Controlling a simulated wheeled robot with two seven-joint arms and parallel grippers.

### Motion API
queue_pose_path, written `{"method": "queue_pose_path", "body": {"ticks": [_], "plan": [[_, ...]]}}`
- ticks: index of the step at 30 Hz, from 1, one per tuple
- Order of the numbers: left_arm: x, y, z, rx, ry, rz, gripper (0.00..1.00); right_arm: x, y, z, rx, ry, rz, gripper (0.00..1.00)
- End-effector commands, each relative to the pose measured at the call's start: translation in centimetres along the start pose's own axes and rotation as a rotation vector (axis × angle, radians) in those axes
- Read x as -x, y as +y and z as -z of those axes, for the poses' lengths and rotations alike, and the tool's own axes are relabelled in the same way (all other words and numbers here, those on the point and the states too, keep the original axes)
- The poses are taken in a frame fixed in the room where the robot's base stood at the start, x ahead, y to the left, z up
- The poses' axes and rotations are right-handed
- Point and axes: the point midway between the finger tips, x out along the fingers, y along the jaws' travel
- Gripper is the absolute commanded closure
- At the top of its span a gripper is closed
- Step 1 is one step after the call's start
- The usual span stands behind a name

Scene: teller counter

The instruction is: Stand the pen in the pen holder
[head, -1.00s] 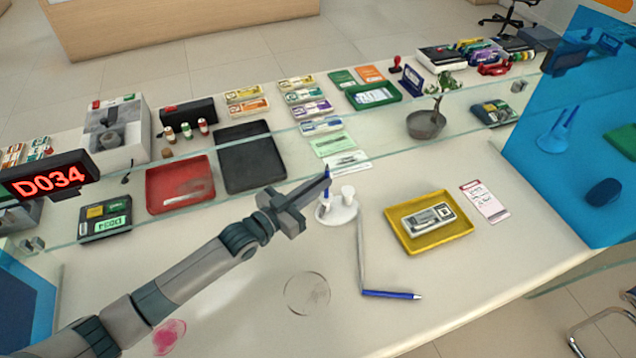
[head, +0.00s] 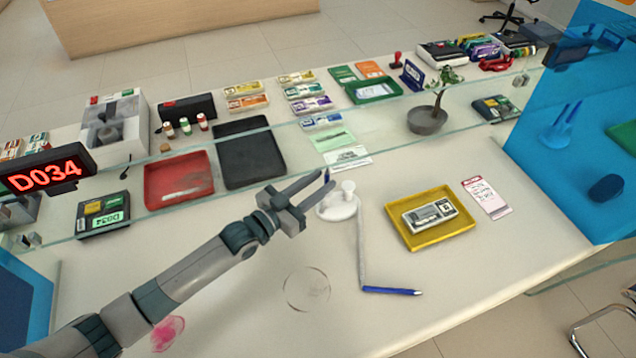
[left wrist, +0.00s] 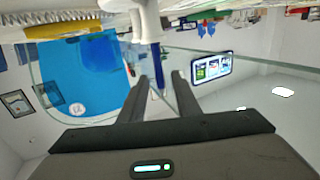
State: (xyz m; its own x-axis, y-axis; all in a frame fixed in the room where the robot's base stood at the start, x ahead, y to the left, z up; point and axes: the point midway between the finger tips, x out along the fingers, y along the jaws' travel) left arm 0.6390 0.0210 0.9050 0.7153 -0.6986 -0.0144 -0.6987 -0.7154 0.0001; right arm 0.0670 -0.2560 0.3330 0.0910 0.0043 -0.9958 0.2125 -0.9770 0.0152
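A white pen holder (head: 347,210) stands on the counter at the centre of the head view. A blue pen (head: 327,175) stands roughly upright at the holder's left side. In the left wrist view, which looks upside down, the blue pen (left wrist: 157,58) comes out of a white socket (left wrist: 146,22) of the holder. My left gripper (head: 322,186) is open, with one finger on each side of the pen. Whether a finger touches the pen, I cannot tell. My right gripper is out of view.
A second blue pen (head: 392,291) lies on the counter, by a pale cord (head: 361,245) running from the holder. A yellow tray (head: 462,228) with a banknote bundle stands right. A glass screen crosses behind; red (head: 150,192) and black trays lie beyond it.

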Motion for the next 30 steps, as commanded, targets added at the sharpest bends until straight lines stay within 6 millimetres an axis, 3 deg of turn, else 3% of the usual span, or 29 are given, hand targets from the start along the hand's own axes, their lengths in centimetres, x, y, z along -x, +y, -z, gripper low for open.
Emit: {"method": "queue_pose_path", "body": {"ticks": [11,30], "plan": [[1.3,0.0,-0.2,0.0,-0.001,0.001,0.7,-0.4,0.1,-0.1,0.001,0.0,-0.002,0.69],[11.0,0.0,-0.2,0.0,0.0,0.0,0.7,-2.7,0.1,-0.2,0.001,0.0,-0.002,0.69]]}}
